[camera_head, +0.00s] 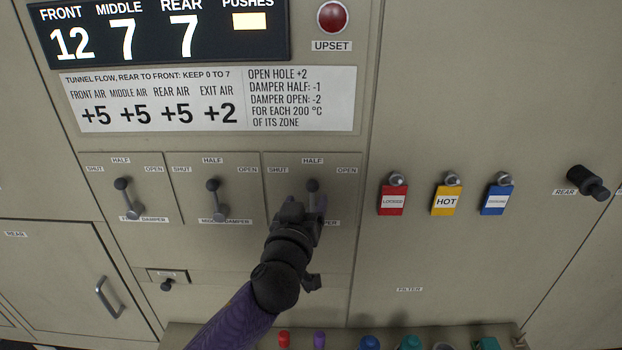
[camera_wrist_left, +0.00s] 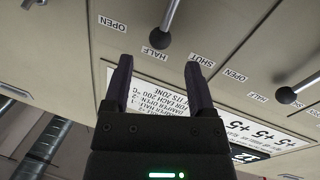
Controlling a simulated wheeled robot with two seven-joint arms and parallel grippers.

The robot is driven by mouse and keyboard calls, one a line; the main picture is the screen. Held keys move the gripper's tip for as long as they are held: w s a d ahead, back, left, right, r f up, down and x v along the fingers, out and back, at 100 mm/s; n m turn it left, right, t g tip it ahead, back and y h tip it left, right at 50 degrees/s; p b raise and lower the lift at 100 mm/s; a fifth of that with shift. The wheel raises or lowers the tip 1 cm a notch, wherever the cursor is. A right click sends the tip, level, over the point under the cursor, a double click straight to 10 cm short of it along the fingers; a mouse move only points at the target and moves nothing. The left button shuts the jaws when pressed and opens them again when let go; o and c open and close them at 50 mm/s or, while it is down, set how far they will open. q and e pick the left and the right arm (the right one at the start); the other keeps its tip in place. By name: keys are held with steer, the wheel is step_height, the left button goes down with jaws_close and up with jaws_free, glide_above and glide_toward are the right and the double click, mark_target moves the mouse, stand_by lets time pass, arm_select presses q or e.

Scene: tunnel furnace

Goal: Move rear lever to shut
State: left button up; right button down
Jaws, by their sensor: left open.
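The rear lever (camera_head: 313,186) is the rightmost of three damper levers on the panel. Its dark ball knob stands upright under the HALF label, between SHUT on the left and OPEN on the right. My left gripper (camera_head: 306,203) is just in front of it and hides the lower part of the lever and most of its name plate. In the left wrist view, the rear lever's knob (camera_wrist_left: 159,39) shows beyond the open fingertips of the left gripper (camera_wrist_left: 157,62), roughly centred between them. The fingers look apart from the knob. My right gripper is out of view.
The middle lever (camera_head: 214,185) and front lever (camera_head: 122,184) are to the left. Red (camera_head: 392,200), yellow (camera_head: 447,200) and blue (camera_head: 497,200) tags hang to the right. A black REAR knob (camera_head: 589,184) sticks out at far right. Several coloured items stand along the bottom ledge.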

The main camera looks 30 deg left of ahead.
mark_target(311, 190)
arm_select(q)
steer(key=x, duration=0.5)
steer(key=shift+w+p, duration=0.1)
steer(key=shift+p, duration=0.2)
jaws_close()
stand_by(1.0)
